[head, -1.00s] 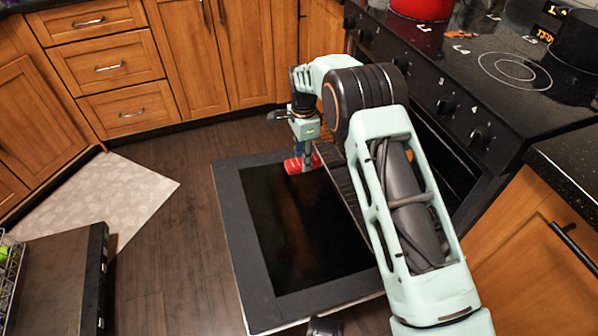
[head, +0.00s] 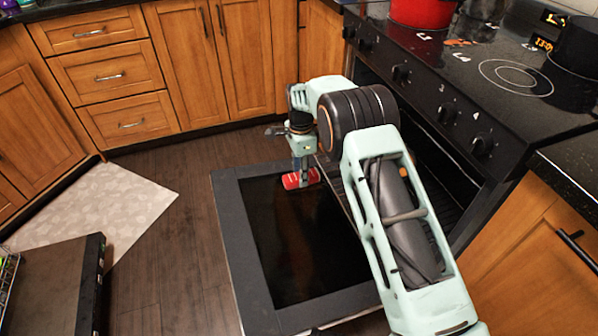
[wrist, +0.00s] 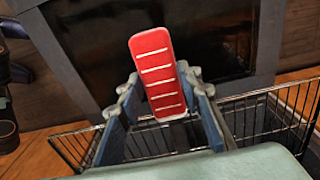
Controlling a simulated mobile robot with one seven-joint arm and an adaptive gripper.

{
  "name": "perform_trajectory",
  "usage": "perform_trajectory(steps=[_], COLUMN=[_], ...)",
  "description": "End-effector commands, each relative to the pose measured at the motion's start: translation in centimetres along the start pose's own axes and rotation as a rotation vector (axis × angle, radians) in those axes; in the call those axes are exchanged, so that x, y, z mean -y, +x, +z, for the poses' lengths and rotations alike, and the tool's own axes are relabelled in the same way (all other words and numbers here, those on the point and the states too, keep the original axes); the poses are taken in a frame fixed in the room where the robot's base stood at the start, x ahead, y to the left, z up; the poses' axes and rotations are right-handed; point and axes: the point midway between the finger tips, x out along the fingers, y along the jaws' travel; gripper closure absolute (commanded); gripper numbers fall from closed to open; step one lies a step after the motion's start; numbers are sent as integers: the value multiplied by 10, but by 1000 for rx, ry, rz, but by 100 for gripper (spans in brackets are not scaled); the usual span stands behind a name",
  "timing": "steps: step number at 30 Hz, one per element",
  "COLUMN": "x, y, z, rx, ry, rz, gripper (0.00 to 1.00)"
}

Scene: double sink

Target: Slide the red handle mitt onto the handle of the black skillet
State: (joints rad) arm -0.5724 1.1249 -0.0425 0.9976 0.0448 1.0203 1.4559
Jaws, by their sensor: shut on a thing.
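My gripper (head: 302,165) is shut on the red handle mitt (head: 301,179) above the open oven door. In the wrist view the mitt (wrist: 157,72) is a long red piece with pale cross stripes. It sticks out past the blue fingers of my gripper (wrist: 165,95), slightly tilted, one finger on each side of it. No skillet can be made out for certain. A black pan or pot (head: 577,45) stands on the stove at the right edge of the head view, cut off by the frame, with no handle visible. My gripper is well away from it.
The oven door (head: 228,215) hangs open under my gripper, with a wire rack (wrist: 265,118) close by. A red pot (head: 421,12) stands at the back of the black stove top (head: 480,100). An open dishwasher door (head: 58,285) is at the lower left. Floor between is clear.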

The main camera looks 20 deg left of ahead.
Motion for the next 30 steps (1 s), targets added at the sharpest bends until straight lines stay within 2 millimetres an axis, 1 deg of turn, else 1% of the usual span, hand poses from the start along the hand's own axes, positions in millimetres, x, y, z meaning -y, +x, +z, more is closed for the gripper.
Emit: perform_trajectory(steps=[1, 15, 30], x=[0, 0, 0], y=[4, 26, 24], z=[-1, -10, -35], rx=[0, -1, -1], ry=[1, 0, 0], rz=[0, -2, -1], gripper=[92, 92, 92])
